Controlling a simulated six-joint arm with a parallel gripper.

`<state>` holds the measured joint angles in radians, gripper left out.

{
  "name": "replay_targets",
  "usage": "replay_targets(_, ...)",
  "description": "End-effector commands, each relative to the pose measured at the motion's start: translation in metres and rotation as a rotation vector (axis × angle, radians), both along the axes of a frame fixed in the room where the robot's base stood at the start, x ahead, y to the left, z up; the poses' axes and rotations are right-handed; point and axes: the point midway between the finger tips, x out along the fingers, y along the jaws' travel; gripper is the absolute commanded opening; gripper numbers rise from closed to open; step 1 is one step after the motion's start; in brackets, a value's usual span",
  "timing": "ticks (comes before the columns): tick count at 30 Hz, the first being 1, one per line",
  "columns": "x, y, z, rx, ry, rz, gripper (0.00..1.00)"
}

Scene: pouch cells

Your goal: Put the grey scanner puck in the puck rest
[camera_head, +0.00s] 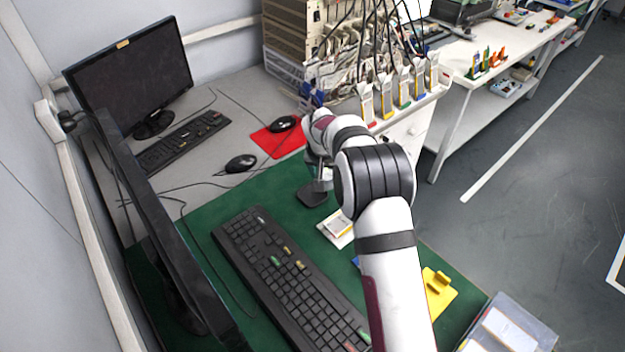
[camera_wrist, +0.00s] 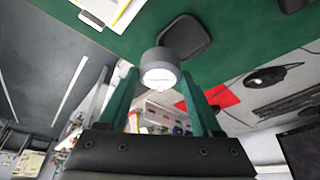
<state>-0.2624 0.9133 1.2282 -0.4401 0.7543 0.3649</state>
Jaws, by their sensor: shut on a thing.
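The grey scanner puck (camera_wrist: 160,56) is a short cylinder with a bright white end face. In the wrist view it sits between the green fingers of my gripper (camera_wrist: 160,78), which is shut on it. The puck rest looks to be the black rounded-square pad (camera_wrist: 185,36) on the green mat; it also shows in the head view (camera_head: 311,195). The puck overlaps the pad's edge in the wrist view; I cannot tell whether they touch. In the head view my gripper (camera_head: 322,181) is just above and beside the pad, and the puck is mostly hidden.
A white tray with a yellow-marked item (camera_head: 338,229) lies near the pad. A black keyboard (camera_head: 285,275) lies left of my arm. A red mouse mat (camera_head: 277,140) and mouse (camera_head: 241,163) are behind. A yellow holder (camera_head: 438,290) and clear bin (camera_head: 510,325) are front right.

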Motion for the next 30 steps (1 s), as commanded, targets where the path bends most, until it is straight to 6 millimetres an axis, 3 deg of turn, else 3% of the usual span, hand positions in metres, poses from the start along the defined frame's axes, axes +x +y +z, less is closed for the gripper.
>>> replay_targets(3, -0.008, -0.028, 0.018, 0.001, -0.001, -0.005, 0.0)
replay_targets(9, -0.018, -0.065, 0.041, 0.001, -0.001, -0.003, 0.0)
replay_targets(12, -0.021, -0.074, 0.045, 0.001, 0.005, 0.035, 0.0)
replay_targets(19, -0.023, -0.08, 0.049, 0.005, 0.007, 0.321, 0.0)
replay_targets(23, -0.019, -0.065, 0.041, 0.004, 0.001, 0.393, 0.0)
replay_targets(30, 0.001, 0.004, -0.003, 0.002, 0.001, 0.399, 0.0)
